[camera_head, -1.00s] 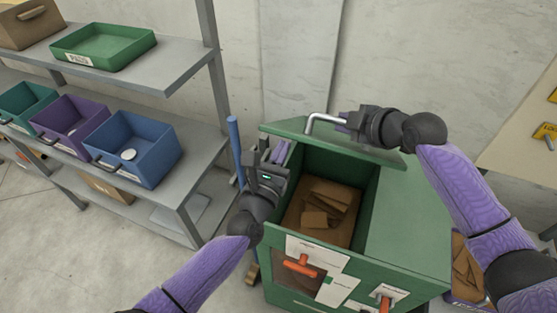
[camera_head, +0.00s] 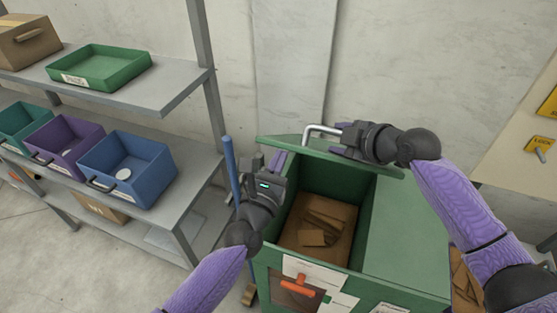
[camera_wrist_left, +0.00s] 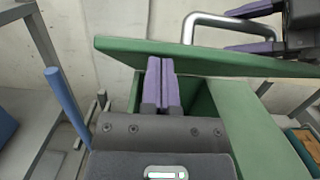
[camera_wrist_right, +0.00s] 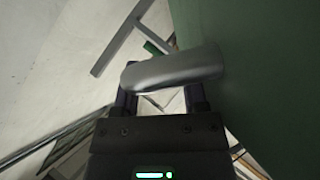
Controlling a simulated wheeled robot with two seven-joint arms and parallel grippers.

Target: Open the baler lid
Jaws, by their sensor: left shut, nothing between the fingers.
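The green baler (camera_head: 410,225) stands with its green lid (camera_head: 290,141) partly raised and tilted over the opening. Brown cardboard (camera_head: 325,220) lies inside. A silver bar handle (camera_head: 318,129) sits on the lid's upper face. My right gripper (camera_head: 345,140) is at this handle; in the right wrist view its fingers are apart, and the handle (camera_wrist_right: 172,70) crosses in front of their tips. My left gripper (camera_head: 278,160) is shut and empty at the lid's left part. In the left wrist view its purple fingers (camera_wrist_left: 160,85) overlap the lid (camera_wrist_left: 215,58); contact cannot be told.
A grey shelf (camera_head: 160,93) at left carries a green tray (camera_head: 100,68) and coloured bins, including a blue bin (camera_head: 128,168). A blue pole (camera_head: 230,170) stands close left of the baler. A panel with yellow labels (camera_head: 510,150) is at right. A wall is behind.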

